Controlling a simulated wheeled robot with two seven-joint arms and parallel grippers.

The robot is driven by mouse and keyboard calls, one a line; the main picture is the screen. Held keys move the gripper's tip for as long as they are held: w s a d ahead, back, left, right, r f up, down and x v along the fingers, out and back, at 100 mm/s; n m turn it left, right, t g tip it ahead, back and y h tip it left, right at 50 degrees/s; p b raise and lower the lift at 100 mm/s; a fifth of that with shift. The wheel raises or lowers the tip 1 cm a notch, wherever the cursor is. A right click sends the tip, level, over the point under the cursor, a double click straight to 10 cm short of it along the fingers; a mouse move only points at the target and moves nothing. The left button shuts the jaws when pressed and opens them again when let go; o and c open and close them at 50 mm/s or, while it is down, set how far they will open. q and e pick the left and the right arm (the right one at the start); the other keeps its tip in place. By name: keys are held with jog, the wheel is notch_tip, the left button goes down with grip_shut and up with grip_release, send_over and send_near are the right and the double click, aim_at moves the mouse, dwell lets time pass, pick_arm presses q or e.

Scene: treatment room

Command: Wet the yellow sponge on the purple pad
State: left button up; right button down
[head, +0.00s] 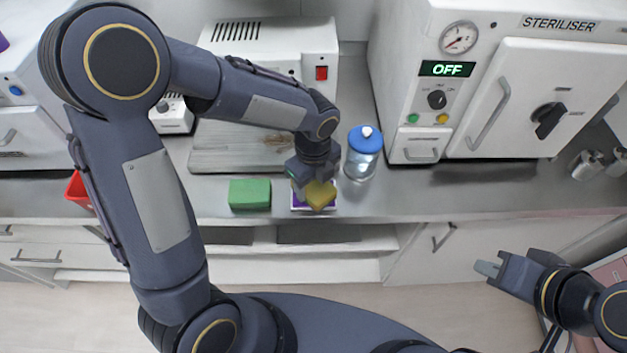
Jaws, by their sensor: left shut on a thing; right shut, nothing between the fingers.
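The yellow sponge (321,195) is in my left gripper (316,184), which is shut on it. It is over the purple pad (299,199), which shows only in part, with a white rim, at the counter's front edge. The sponge and gripper hide most of the pad. I cannot tell whether the sponge touches the pad. My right gripper (488,269) is shut and empty, out in front of the counter at the lower right.
A green block (250,194) lies left of the pad. A jar with a blue lid (364,147) stands close to its right. The steriliser (520,85) reads OFF. A red container (79,190) is at the left. The counter (455,193) is clear right of the jar.

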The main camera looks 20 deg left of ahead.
aim_at(314, 184)
pick_arm(q)
notch_tip(314, 184, up, 7)
jog(key=p, duration=0.6)
dwell(0.3)
dwell(0.7)
